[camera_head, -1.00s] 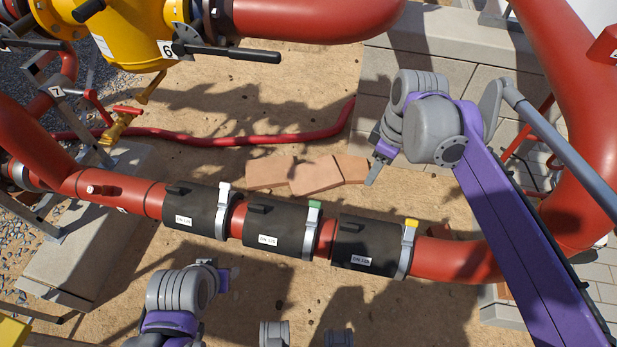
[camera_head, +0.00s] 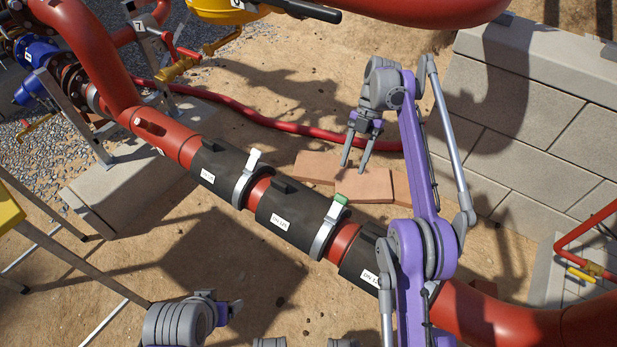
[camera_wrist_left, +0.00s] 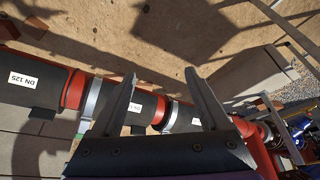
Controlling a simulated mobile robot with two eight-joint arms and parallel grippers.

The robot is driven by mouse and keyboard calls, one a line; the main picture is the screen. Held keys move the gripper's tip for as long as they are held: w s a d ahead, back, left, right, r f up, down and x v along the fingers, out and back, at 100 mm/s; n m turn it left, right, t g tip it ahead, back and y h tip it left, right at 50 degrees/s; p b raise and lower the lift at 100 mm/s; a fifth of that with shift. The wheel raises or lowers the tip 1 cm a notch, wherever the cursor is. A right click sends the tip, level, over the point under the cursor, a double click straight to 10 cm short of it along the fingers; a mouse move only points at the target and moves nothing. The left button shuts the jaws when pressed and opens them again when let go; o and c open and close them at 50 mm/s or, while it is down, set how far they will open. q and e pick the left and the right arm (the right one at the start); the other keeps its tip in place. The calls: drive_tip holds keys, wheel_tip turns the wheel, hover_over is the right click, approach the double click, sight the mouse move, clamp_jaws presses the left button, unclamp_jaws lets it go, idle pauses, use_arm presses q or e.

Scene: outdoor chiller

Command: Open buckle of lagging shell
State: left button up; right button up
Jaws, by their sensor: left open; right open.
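Three black lagging shells sit in a row on the red pipe: the left shell (camera_head: 214,170), the middle shell (camera_head: 289,213) and the right shell (camera_head: 356,259). A metal band with a white-tabbed buckle (camera_head: 247,172) closes the left shell; a green-tabbed buckle (camera_head: 332,213) is on the middle one. My right arm hides the right shell's buckle. My right gripper (camera_head: 355,166) is open and empty beyond the pipe, over the bricks. My left gripper (camera_head: 234,309) is at the lower edge, on the near side of the pipe. The left wrist view shows its open fingers (camera_wrist_left: 165,98) with shells behind.
Flat bricks (camera_head: 345,180) lie on the sand behind the pipe. A red hose (camera_head: 285,133) runs across the ground. A grey block wall (camera_head: 530,110) stands at the right. A yellow-topped stand (camera_head: 10,212) is at the left edge. Sand in front of the pipe is clear.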

use_arm(q)
drive_tip(key=shift+o, duration=1.2)
drive_tip(key=shift+w, duration=0.2)
drive_tip(key=n+t+h, duration=1)
drive_tip(key=n+h, duration=0.1)
drive_tip(key=n, duration=1.8)
approach(278, 186)
drive_tip(key=x, duration=0.8)
drive_tip(key=shift+w+f, duration=0.1)
drive_tip(key=shift+w, duration=0.15)
